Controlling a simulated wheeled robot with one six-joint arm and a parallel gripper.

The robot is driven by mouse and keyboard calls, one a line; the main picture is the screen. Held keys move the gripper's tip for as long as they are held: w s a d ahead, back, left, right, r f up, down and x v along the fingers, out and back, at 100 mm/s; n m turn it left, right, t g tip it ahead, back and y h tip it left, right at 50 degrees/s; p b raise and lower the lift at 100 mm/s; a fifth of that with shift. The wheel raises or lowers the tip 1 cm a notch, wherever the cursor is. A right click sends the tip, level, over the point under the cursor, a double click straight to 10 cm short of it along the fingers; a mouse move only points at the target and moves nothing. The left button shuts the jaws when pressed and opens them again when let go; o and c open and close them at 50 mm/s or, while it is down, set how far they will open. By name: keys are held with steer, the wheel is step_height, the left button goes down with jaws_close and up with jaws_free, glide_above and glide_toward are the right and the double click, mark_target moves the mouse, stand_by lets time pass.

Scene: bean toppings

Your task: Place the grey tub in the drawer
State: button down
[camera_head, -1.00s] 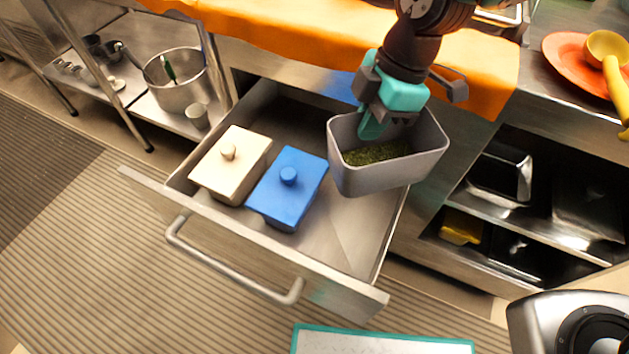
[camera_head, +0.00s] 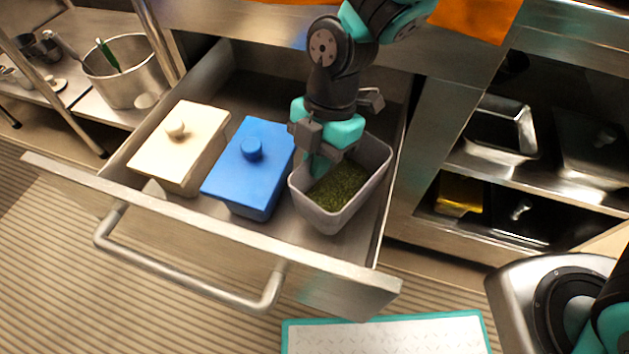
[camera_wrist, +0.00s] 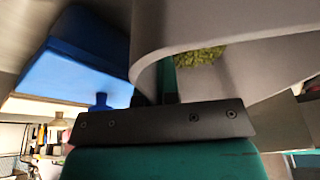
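The grey tub (camera_head: 322,217), open on top with green flakes inside, is in the right part of the open drawer (camera_head: 210,235), beside the blue lidded box. Whether it touches the drawer floor I cannot tell. My gripper (camera_head: 322,158) is at the tub's back left rim, one finger inside the tub, and appears shut on its wall. In the wrist view the tub's wall (camera_wrist: 225,22) runs close against the gripper (camera_wrist: 165,90), with green flakes behind it; the fingertips are largely hidden.
A blue lidded box (camera_head: 246,178) and a cream lidded box (camera_head: 178,150) stand in the drawer left of the tub. The drawer's right wall is close to the tub. Open shelves with metal pans (camera_head: 500,130) are at the right.

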steer(key=shift+f+b, duration=0.7)
steer(key=shift+f, duration=1.7)
steer(key=shift+f, duration=0.1)
steer(key=c, duration=1.4)
jaws_free()
steer(key=shift+o, duration=0.2)
steer(key=p+v, duration=0.2)
steer(key=v, duration=0.5)
steer(key=shift+r+p, duration=0.35)
steer(key=shift+r, duration=0.05)
steer(key=s+d+r+m+t+y, duration=0.1)
steer(key=s+d+r+m, duration=0.4)
steer(key=m, duration=0.5)
steer(key=s+d+r+m+t+y, duration=0.1)
steer(key=s+d+r+m, duration=0.4)
steer(key=r+m, duration=0.5)
steer(key=shift+s+d+t, duration=0.4)
steer(key=shift+d+t, duration=0.1)
steer(key=shift+d, duration=0.75)
